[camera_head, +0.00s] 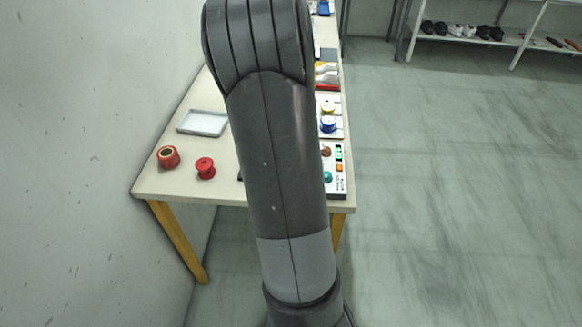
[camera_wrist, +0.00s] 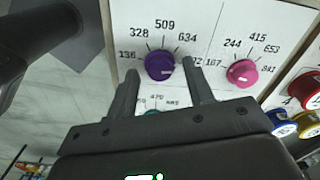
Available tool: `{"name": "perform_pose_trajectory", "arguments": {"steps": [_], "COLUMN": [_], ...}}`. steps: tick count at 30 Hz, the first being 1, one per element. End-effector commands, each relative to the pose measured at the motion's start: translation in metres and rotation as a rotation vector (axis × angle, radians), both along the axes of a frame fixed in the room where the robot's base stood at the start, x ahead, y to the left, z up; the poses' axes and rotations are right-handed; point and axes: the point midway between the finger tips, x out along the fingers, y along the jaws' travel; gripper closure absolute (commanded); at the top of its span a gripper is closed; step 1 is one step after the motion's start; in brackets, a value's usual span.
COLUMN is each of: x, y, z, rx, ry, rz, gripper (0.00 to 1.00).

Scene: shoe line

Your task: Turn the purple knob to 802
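The purple knob (camera_wrist: 159,65) is on a white panel (camera_wrist: 215,20) in the wrist view. Labels around it read 136, 328, 509 and 634. A further label at its right, ending in 02, is partly hidden by a finger. Which mark the knob points at is too small to tell. My gripper (camera_wrist: 160,68) is open, with one fingertip at each side of the knob. I cannot tell whether the fingers touch it. In the head view my arm hides the purple knob and the gripper.
A pink knob (camera_wrist: 242,73) with its own number scale is to the right. A teal knob (camera_wrist: 152,112) is partly hidden behind the gripper. Spools (camera_wrist: 279,122) stand at the right. In the head view a grey tray (camera_head: 203,122) and red spool (camera_head: 205,168) are on the table.

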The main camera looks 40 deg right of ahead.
Motion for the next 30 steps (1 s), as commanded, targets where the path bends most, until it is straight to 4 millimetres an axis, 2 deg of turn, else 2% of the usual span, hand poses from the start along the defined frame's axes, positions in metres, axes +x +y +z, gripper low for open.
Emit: {"name": "perform_pose_trajectory", "arguments": {"steps": [6,10,21,25,30], "x": [0.000,0.000,0.001,0.000,0.000], "y": [0.000,0.000,0.000,0.000,0.000], "z": [0.001,0.010,0.080,0.098,0.108], "rx": [0.000,-0.001,-0.001,-0.001,0.000], "ry": [0.000,-0.002,-0.004,-0.003,-0.001], "rz": [0.000,0.001,0.001,0.001,-0.001], "gripper": [0.52,0.52,0.52,0.52,0.52]}}
